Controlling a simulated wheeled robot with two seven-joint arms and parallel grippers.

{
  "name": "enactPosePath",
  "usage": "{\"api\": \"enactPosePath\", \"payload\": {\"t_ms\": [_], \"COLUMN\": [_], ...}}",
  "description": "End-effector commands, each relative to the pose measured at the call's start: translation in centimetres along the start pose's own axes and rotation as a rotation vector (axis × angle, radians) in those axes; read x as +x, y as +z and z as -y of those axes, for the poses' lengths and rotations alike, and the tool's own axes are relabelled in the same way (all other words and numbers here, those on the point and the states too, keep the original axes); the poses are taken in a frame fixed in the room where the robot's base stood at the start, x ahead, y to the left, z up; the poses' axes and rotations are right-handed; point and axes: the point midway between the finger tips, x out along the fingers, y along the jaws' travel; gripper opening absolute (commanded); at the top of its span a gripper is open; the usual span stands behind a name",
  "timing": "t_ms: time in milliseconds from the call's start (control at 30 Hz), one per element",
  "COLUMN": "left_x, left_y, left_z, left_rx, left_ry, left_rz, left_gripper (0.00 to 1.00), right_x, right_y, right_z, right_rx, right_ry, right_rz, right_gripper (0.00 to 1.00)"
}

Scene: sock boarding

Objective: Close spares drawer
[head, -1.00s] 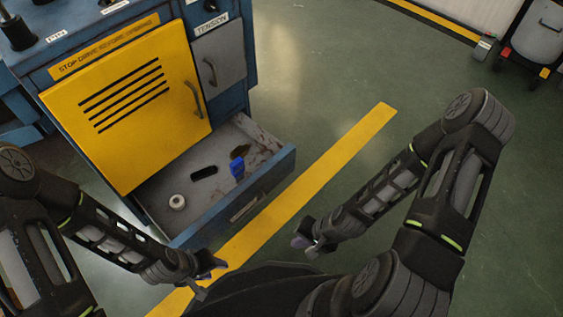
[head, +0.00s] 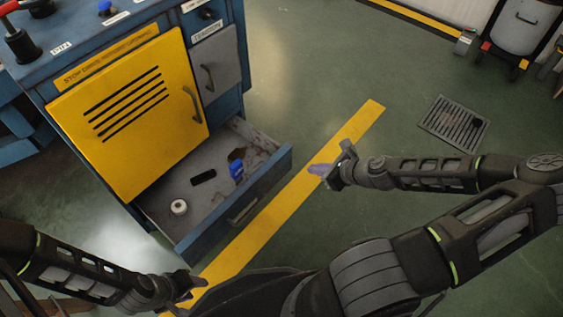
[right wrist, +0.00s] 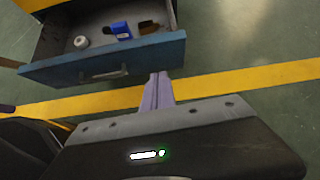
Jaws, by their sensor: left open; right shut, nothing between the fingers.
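The spares drawer (head: 236,206) is pulled out low on the blue cabinet, below the yellow door. Its blue front with a handle also shows in the right wrist view (right wrist: 150,60). Inside lie a white roll (head: 179,207), a black oblong piece (head: 203,177), a blue item (head: 237,170) and a brown item. My right gripper (head: 318,169) is shut and empty, just outside the right end of the drawer front. In the right wrist view its fingers (right wrist: 158,90) are together, close to the front's right end. My left gripper (head: 195,284) is open, in front of the drawer and apart from it.
The yellow cabinet door (head: 135,115) and the grey door (head: 215,62) are shut above the drawer. A yellow floor stripe (head: 290,205) runs past the drawer front. A floor grate (head: 455,122) lies at right.

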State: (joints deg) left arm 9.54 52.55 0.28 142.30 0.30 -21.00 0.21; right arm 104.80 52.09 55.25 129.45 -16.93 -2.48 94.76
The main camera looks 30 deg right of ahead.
Motion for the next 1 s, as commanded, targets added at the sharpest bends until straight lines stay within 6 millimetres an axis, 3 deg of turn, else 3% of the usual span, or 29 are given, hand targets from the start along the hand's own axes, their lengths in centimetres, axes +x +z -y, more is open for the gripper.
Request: {"api": "enactPosePath", "payload": {"t_ms": [567,767,1000], "left_x": [0.6,2.3,5.0], "left_y": [0.0,-0.2,-0.5], "left_z": [0.2,0.7,1.6], "left_rx": [0.0,-0.001,-0.003], "left_ry": [0.0,0.0,0.0], "left_rz": [-0.002,-0.01,-0.023], "left_gripper": [0.41,0.41,0.41], "right_x": [0.9,3.6,8.5], "right_y": [-0.2,-0.3,-0.4], "right_z": [-0.2,-0.2,-0.2], "right_rx": [0.052,0.049,0.048], "right_ry": [0.005,0.005,0.005], "right_rz": [-0.001,-0.001,0.0], "right_gripper": [0.0,0.0,0.0]}}
